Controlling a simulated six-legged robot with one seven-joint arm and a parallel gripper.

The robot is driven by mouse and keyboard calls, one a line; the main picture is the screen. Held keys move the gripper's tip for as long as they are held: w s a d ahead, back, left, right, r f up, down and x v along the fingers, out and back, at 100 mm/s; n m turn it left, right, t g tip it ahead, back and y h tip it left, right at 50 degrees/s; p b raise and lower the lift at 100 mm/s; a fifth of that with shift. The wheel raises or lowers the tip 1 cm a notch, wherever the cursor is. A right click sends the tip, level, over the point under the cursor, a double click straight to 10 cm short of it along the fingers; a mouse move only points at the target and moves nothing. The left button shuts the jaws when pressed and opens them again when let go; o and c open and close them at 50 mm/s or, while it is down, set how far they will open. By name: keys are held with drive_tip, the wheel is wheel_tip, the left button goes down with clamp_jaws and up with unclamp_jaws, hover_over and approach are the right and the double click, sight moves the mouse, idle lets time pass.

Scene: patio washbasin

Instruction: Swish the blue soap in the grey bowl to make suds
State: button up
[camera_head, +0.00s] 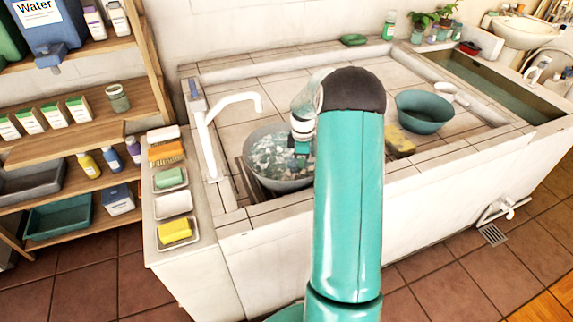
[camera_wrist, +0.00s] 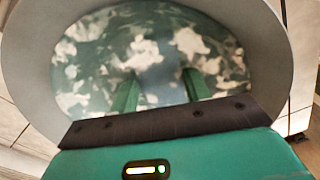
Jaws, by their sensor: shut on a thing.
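The grey bowl (camera_head: 278,184) stands in the tiled basin under the white tap. It holds water with patches of white suds, and in the wrist view its pale rim (camera_wrist: 283,60) rings the dark green, foam-flecked water. My gripper (camera_head: 301,150) is inside the bowl at its right side, pointing down; part of the bowl is hidden by my arm. In the wrist view my two green fingers (camera_wrist: 160,92) reach into the water. A blurred blue-grey block, the blue soap (camera_wrist: 158,80), shows between them, held and partly under water.
The white tap (camera_head: 206,135) rises close to the bowl's left. A yellow sponge (camera_head: 399,141) and a teal bowl (camera_head: 424,114) are to the right of my arm. Soap dishes with green (camera_head: 169,178), white and yellow bars line the left ledge, beside a shelf (camera_head: 85,128).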

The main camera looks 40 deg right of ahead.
drive_tip(key=shift+s+a, duration=0.15)
drive_tip(key=shift+s, duration=0.05)
drive_tip(key=shift+w+d, duration=1)
drive_tip(key=shift+w, duration=0.15)
drive_tip(key=shift+w+d, duration=0.95)
drive_tip(key=shift+w, duration=0.2)
drive_tip(key=shift+s+a, duration=1)
drive_tip(key=shift+s, duration=0.15)
drive_tip(key=shift+s+a, duration=0.95)
drive_tip(key=shift+s, duration=0.2)
drive_tip(key=shift+w+d, duration=1)
drive_tip(key=shift+w, duration=0.15)
drive_tip(key=shift+w+d, duration=0.95)
drive_tip(key=shift+w, duration=0.2)
drive_tip(key=shift+s+a, duration=1)
drive_tip(key=shift+s, duration=0.15)
drive_tip(key=shift+s+a, duration=0.95)
drive_tip(key=shift+s, duration=0.2)
drive_tip(key=shift+w+d, duration=1)
drive_tip(key=shift+w, duration=0.15)
wheel_tip(320, 180, up, 12)
